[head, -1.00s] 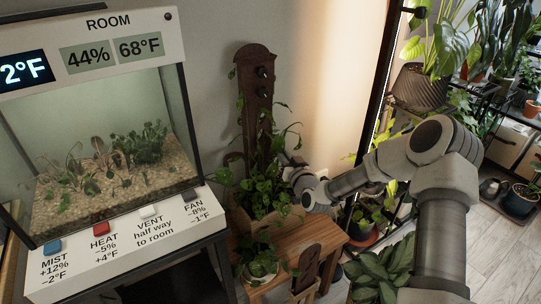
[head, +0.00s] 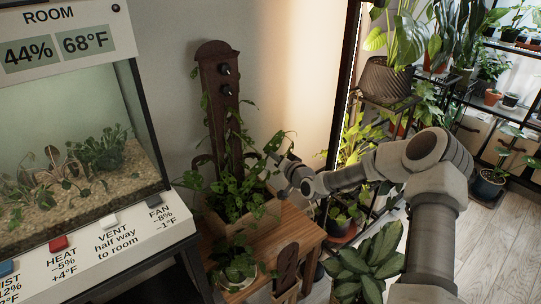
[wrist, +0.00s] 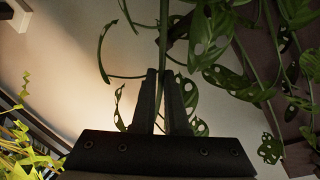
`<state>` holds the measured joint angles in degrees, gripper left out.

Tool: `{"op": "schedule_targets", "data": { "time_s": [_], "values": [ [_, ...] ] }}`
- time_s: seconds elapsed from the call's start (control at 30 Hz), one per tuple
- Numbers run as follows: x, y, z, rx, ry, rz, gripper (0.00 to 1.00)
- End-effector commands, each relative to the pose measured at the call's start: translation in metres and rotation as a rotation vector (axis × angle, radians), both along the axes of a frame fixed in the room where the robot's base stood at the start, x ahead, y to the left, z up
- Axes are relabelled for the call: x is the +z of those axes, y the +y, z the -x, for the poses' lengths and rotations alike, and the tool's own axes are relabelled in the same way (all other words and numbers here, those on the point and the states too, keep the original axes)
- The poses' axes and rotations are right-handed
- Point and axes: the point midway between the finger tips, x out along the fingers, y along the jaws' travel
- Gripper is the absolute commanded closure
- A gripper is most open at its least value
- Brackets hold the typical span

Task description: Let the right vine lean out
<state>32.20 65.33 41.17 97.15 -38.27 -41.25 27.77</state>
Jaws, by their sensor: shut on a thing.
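The brown board (head: 218,115) stands upright against the wall, with two black knobs on its upper face. Vines with holed leaves (head: 232,190) climb it from a wooden planter (head: 262,220) on a small wooden table. My gripper (head: 272,157) is right of the board, at the right vine (head: 278,142), whose upper part leans out to the right. In the wrist view my gripper (wrist: 162,75) is shut on a thin green stem (wrist: 163,30). Holed leaves (wrist: 238,80) hang beside the fingers, and the board (wrist: 290,90) is at the right, apart from them.
A glass terrarium (head: 70,140) with labelled buttons stands at left. A small potted plant (head: 235,265) is on the table (head: 290,240) in front of the planter. A broad-leaved plant (head: 365,260) stands near my arm. A dark-framed plant shelf (head: 345,110) is at right.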

Motion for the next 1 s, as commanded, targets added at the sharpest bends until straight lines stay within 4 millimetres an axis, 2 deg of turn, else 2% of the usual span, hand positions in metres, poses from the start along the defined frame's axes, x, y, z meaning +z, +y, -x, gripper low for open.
{"op": "schedule_targets", "data": {
  "time_s": [0.37,0.4,0.53,0.87,1.0],
  "values": [
    [-0.001,0.000,0.000,0.000,0.003,-0.002,1.00],
    [-0.001,0.000,0.000,0.000,0.003,-0.002,0.81],
    [-0.001,0.000,0.000,0.000,0.003,-0.001,0.59],
    [0.000,-0.001,0.001,0.000,0.002,-0.002,0.59],
    [0.003,-0.007,0.012,0.000,0.004,-0.001,0.59]
  ]
}}
